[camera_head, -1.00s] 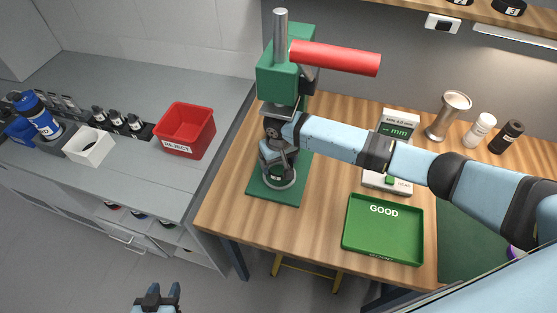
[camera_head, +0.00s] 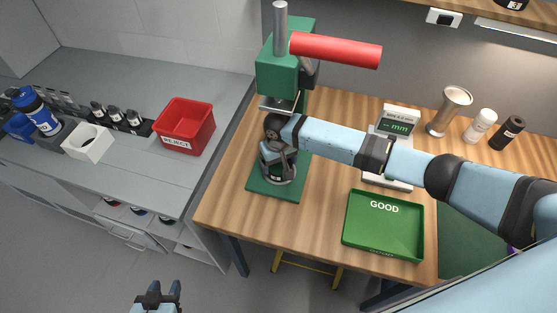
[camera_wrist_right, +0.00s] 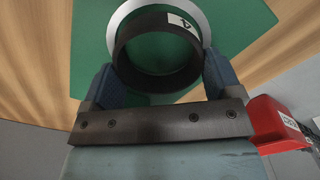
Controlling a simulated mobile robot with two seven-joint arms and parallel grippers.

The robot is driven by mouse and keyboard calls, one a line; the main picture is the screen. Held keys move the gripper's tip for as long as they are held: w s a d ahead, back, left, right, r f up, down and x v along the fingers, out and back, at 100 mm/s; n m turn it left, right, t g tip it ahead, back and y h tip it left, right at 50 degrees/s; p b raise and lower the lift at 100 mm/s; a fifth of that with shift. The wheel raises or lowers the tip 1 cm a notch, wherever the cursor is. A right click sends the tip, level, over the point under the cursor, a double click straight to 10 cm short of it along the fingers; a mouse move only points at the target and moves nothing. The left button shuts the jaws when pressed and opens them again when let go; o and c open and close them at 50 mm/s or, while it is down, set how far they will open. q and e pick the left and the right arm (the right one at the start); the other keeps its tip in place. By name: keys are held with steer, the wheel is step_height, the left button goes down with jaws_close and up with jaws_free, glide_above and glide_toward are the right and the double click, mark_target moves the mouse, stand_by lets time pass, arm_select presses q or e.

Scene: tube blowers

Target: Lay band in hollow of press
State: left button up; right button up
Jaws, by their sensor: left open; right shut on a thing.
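The press has a green body (camera_head: 279,72), a red handle (camera_head: 335,50) and a green base plate (camera_head: 292,188) on the wooden table. A pale ring (camera_wrist_right: 202,22) lies on the base and marks its hollow. My right gripper (camera_head: 277,168) is low over the base, below the press head. In the right wrist view it is shut on a black band (camera_wrist_right: 143,26) with a white "4" label. The band overlaps the pale ring, but I cannot tell whether it rests inside it or hovers above. My left gripper (camera_head: 158,293) is open and empty, low over the floor.
A green GOOD tray (camera_head: 383,237) and a gauge (camera_head: 396,125) stand right of the press. A red REJECT bin (camera_head: 186,125) sits on the grey counter to the left. A metal cup and two bottles stand at the back right.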

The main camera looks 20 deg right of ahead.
arm_select(q)
steer(key=shift+w, duration=0.15)
arm_select(e)
steer(key=shift+f, duration=0.45)
steer(key=shift+f, duration=0.1)
steer(key=o, duration=0.7)
arm_select(q)
steer(key=shift+w, duration=0.1)
arm_select(e)
steer(key=shift+o, duration=0.2)
arm_select(q)
steer(key=shift+s+f, duration=0.15)
steer(key=shift+s, duration=0.1)
